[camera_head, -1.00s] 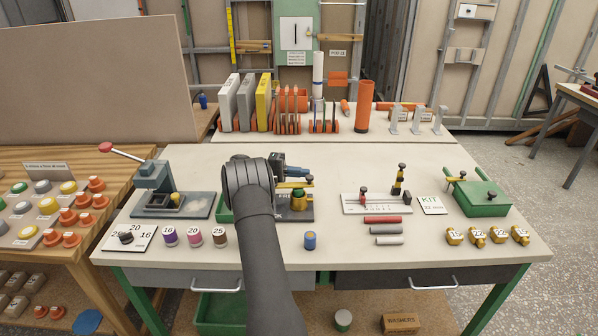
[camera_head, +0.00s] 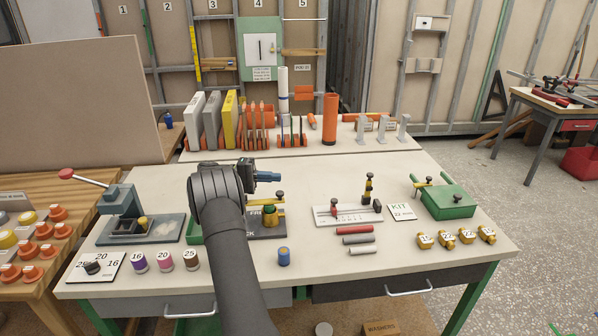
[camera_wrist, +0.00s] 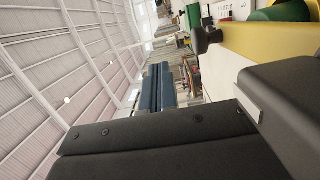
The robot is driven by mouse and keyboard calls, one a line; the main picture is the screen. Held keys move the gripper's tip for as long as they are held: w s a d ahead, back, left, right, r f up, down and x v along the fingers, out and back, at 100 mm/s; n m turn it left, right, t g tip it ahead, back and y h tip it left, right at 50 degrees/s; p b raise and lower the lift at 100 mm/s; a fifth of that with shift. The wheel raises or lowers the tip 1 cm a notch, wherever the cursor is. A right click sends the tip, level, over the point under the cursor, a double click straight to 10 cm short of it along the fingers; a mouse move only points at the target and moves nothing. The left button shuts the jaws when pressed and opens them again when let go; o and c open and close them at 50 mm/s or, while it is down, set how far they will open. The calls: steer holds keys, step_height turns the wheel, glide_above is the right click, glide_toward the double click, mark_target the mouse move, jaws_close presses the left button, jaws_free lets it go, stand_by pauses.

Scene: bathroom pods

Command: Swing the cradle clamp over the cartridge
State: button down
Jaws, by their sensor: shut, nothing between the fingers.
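The cartridge (camera_head: 270,217), a short brass-coloured and green piece, stands on a dark base plate (camera_head: 268,233) near the middle of the bench. The cradle clamp is a yellow bar (camera_head: 262,202) with a black knob (camera_head: 280,195) at its right end, level with the cartridge's top. Whether it lies over or behind the cartridge I cannot tell. My gripper (camera_head: 268,176) is shut and empty, above and behind the clamp. A green round part (camera_wrist: 283,11) shows beyond.
A blue cylinder (camera_head: 284,257) stands in front of the plate. A slide gauge (camera_head: 340,214) and several rods lie to the right. A grey press (camera_head: 130,215) stands left. My arm hides part of a green tray (camera_head: 193,232). Orange racks (camera_head: 255,140) stand at the back.

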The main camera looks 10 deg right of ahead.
steer(key=s+d+r, duration=0.6)
steer(key=d, duration=0.3)
steer(key=shift+d+r, duration=0.15)
steer(key=shift+d, duration=0.15)
steer(key=shift+w+a, duration=0.1)
steer(key=shift+w, duration=0.05)
steer(key=w+a+f+n+t, duration=0.6)
steer(key=w+a+f+t, duration=0.3)
steer(key=a, duration=0.4)
steer(key=shift+w+f+t+y, duration=0.3)
steer(key=shift+w+f, duration=0.4)
steer(key=shift+f, duration=0.3)
